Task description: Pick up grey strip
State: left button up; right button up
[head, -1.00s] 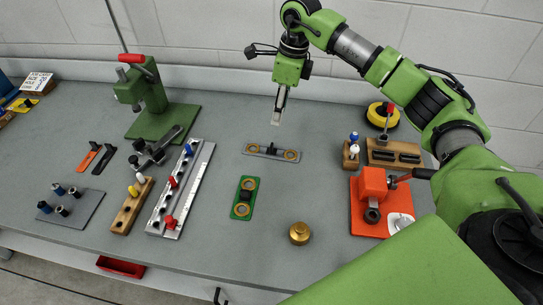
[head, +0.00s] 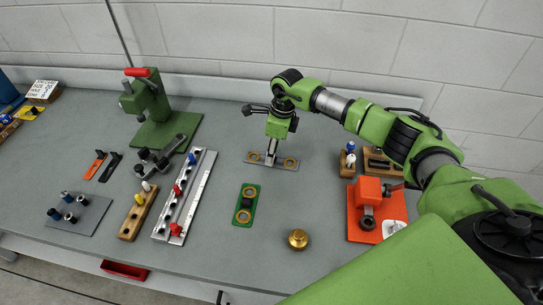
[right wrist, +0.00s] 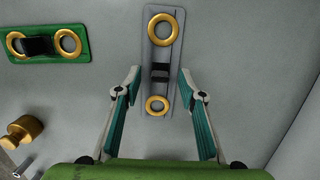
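The grey strip (head: 255,158) lies flat on the bench in the head view, with two gold rings and a black block between them. It also shows in the right wrist view (right wrist: 160,55), running lengthwise away from my gripper. My right gripper (head: 270,162) is directly over the strip's middle, pointing down. In the right wrist view my right gripper (right wrist: 159,80) is open, with one finger on each side of the strip near the black block and nothing held. Whether the fingertips touch the bench cannot be told. My left gripper is not in view.
A green strip (head: 241,218) with gold rings and a brass knob (head: 298,239) lie nearer. A silver rail (head: 197,198) is on the left, a green press (head: 159,132) behind it. An orange fixture (head: 362,211) stands right. The bench around the grey strip is clear.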

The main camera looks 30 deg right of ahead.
jog(key=shift+f, duration=0.25)
jog(key=c, duration=1)
jog(key=shift+r, duration=0.2)
